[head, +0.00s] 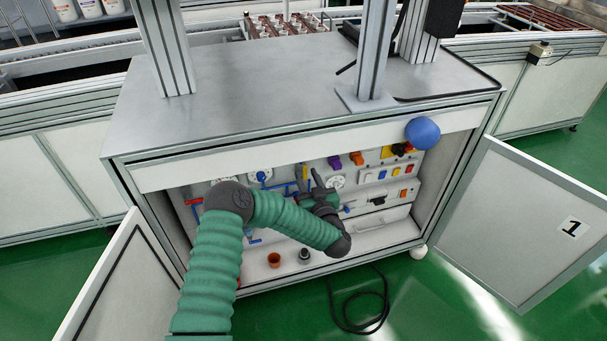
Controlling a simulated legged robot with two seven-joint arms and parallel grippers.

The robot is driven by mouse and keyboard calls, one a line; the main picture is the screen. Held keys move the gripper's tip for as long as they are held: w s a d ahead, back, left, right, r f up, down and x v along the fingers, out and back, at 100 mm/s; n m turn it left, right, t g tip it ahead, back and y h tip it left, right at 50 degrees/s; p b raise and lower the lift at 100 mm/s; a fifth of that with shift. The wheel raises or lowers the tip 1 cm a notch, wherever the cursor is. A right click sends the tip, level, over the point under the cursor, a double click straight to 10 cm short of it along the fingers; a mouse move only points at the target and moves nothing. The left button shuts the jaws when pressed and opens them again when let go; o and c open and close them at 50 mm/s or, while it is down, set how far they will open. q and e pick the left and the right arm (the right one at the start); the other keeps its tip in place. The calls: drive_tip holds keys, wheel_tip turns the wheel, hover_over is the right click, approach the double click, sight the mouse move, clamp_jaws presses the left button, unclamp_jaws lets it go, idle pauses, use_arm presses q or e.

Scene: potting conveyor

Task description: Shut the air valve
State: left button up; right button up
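The open cabinet (282,150) holds a back panel with pipes, valves and switches. I cannot tell for sure which fitting is the air valve. A blue-handled fitting (261,176) is on a white round plate at the panel's upper left. A yellow upright part (305,172) stands by blue pipes, right behind my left gripper. A red handle (193,201) is at the far left. My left gripper (309,183) reaches into the cabinet, its dark fingers apart near the yellow part. Whether they touch it is unclear. My green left arm hides the panel's lower left. My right gripper is out of view.
Cabinet doors stand open at left (122,283) and right (540,222). A brown cup (274,260) and a dark fitting (305,255) stand on the cabinet floor. A blue ball (422,132) is at the top right front edge. A black cable (362,325) lies on the green floor.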

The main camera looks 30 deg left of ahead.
sight(306, 169)
use_arm(q)
drive_tip(key=b+x, duration=0.1)
drive_tip(key=x, duration=0.2)
drive_tip(key=shift+w+d, duration=0.1)
drive_tip(key=shift+w, duration=0.05)
drive_tip(key=shift+w+r, duration=0.25)
drive_tip(key=shift+w, duration=0.2)
drive_tip(key=shift+a, duration=0.25)
drive_tip(key=shift+a+f, duration=0.1)
drive_tip(key=shift+a, duration=0.1)
drive_tip(key=c, duration=0.3)
drive_tip(key=shift+d, duration=0.15)
clamp_jaws()
